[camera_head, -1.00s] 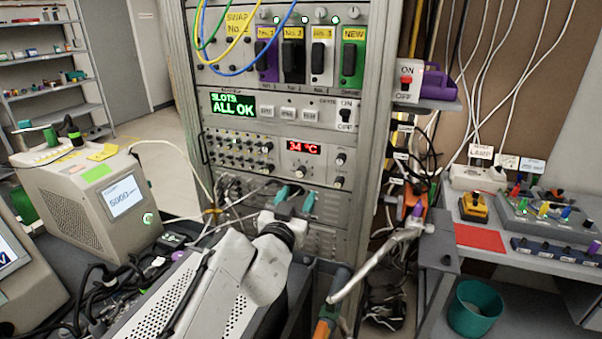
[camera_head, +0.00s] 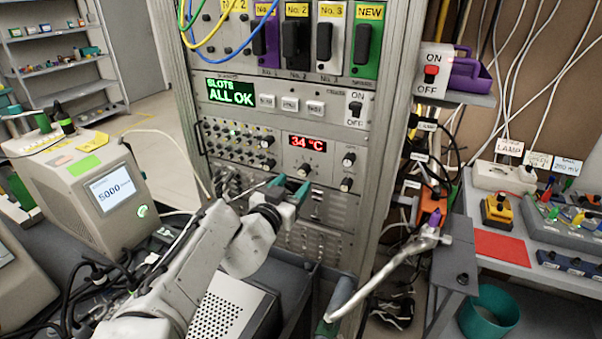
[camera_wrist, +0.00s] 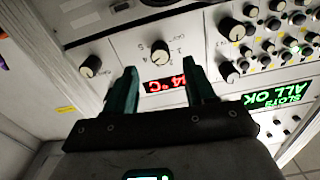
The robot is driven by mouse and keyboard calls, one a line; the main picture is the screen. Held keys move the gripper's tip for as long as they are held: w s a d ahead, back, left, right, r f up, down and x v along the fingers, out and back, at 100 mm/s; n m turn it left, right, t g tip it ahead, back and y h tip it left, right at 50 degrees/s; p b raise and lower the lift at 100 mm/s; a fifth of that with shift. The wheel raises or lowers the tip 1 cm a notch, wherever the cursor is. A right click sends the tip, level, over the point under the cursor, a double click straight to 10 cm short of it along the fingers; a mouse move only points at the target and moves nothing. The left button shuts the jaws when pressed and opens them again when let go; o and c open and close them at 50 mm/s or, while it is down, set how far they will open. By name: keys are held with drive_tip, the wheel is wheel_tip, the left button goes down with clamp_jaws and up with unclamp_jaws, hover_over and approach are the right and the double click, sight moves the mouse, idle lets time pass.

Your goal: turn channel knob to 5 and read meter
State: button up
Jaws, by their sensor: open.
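The meter is a red display reading 34 °C (camera_head: 307,143) on the rack's middle panel; it also shows inverted between my fingers in the wrist view (camera_wrist: 163,86). A black-and-silver knob with small numbers around it, apparently the channel knob, (camera_wrist: 160,47) sits beside the display; in the head view this knob (camera_head: 304,169) is just below it. Its exact setting is too small to read. My gripper (camera_head: 290,187) has green fingers and is open and empty, close in front of the panel. In the wrist view the fingertips (camera_wrist: 163,74) appear short of the knob, not around it.
Two more knobs (camera_head: 347,160) sit right of the display. A dense field of small knobs (camera_head: 240,140) lies left. Above are the green ALL OK screen (camera_head: 231,92) and an ON/OFF switch (camera_head: 355,107). A grey perforated box (camera_head: 225,310) stands below my arm.

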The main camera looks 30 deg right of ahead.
sight(302, 173)
drive_tip(key=shift+x, duration=2.5)
drive_tip(key=shift+c, duration=0.4)
clamp_jaws()
drive_tip(key=shift+m, duration=0.4)
drive_tip(key=m, duration=0.3)
drive_tip(key=shift+m, duration=0.3)
drive_tip(key=shift+m+b, duration=0.5)
drive_tip(key=shift+m, duration=1.8)
drive_tip(key=shift+o, duration=0.4)
unclamp_jaws()
